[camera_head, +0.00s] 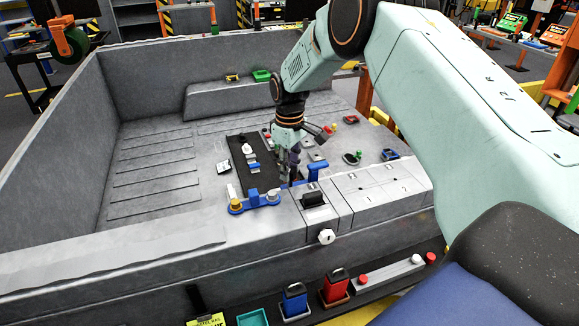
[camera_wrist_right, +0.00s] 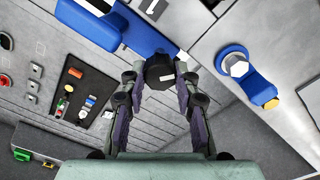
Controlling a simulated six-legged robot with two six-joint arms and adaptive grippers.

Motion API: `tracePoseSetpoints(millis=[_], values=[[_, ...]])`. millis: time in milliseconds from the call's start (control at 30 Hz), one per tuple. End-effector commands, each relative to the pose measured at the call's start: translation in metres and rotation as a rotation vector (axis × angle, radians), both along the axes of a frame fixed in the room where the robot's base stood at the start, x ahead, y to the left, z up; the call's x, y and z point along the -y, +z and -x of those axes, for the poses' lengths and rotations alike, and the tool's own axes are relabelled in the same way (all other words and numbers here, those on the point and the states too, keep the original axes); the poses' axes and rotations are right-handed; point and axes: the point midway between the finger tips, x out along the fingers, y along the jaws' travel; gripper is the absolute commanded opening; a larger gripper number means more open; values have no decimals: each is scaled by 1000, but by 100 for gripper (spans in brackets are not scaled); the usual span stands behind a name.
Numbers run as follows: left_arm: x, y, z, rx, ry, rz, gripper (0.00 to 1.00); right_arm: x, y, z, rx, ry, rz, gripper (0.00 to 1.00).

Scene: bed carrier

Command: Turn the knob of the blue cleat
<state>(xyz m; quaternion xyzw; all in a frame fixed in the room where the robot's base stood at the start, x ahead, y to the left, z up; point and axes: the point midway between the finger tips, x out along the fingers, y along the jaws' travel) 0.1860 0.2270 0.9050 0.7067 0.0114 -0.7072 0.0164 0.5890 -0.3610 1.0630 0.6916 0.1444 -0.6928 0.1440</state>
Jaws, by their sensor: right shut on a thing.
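The blue cleat (camera_head: 317,170) stands on the grey bed's deck, just right of my right gripper (camera_head: 289,172) in the head view. In the right wrist view the cleat (camera_wrist_right: 132,27) is a blue bar running in from the top left. Its dark, many-sided knob (camera_wrist_right: 160,73) sits at the bar's end, between the fingertips of my right gripper (camera_wrist_right: 161,82). The fingers are shut on this knob from both sides. In the head view the knob is hidden by the gripper. My left gripper is not in view.
A second blue fitting (camera_head: 256,202) with round knobs stands to the left; it also shows in the wrist view (camera_wrist_right: 240,66). A dark panel with small parts (camera_head: 240,178) lies behind it. Grey raised blocks (camera_head: 375,190) stand at the right. The bed's left floor is clear.

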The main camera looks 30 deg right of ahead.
Motion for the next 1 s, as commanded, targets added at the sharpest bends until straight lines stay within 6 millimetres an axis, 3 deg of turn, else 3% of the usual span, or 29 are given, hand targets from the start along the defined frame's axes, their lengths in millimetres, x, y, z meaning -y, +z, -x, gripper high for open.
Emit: tracePoseSetpoints(millis=[500,1000], values=[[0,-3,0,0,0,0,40,0,1,-1,5,400,0,0],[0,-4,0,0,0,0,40,0,2,-1,5,522,1,0]])
